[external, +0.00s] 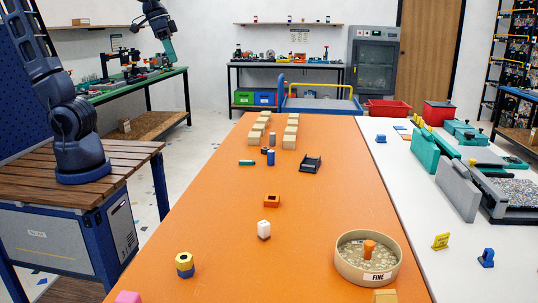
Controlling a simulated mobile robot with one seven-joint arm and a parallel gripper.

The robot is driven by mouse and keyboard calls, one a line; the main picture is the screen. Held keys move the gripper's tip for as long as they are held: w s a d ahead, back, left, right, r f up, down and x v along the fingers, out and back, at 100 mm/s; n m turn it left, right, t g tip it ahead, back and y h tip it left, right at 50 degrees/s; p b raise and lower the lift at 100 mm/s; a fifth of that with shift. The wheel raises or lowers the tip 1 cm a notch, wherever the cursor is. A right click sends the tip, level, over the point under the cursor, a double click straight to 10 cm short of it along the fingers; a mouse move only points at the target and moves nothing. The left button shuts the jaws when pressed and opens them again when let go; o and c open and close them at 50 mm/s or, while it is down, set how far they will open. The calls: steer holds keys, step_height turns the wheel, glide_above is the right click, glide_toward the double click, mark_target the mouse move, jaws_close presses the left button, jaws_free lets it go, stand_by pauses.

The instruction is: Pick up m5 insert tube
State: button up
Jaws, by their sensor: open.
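The m5 insert tube cannot be told for sure at this size. Small upright cylinders stand mid-table on the orange top: a blue one (271,158) and a grey one (272,139) behind it. A short teal piece (246,162) lies to their left. My dark blue arm rises from the wooden cart at left and leaves the top of the picture. Its end seems to come back down at upper left, with my gripper (170,50) as a teal part held high, far from the table pieces. Its fingers are too small to make out; nothing shows held.
The orange table (210,220) has much free room. Pale blocks (291,131) stand in two rows at its far end.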

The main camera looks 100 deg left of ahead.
steer(key=w+a+f+n+g, duration=0.1)
steer(key=w+a+f+n, duration=0.25)
steer(key=w+a, duration=0.8)
steer(key=n+g, duration=0.3)
steer(key=n, duration=0.6)
glide_above(272, 138)
steer(key=a, duration=0.2)
steer(key=f, duration=2.7)
steer(key=shift+w+f, duration=0.15)
steer(key=shift+w, duration=0.25)
steer(key=shift+a+f, duration=0.25)
steer(key=shift+f, duration=0.3)
step_height(272, 138, down, 5)
steer(key=shift+r, duration=0.1)
steer(key=f, duration=0.3)
steer(key=d+f, duration=0.1)
steer(key=shift+s+f, duration=0.4)
steer(key=shift+f, duration=0.4)
steer(key=c, duration=1.1)
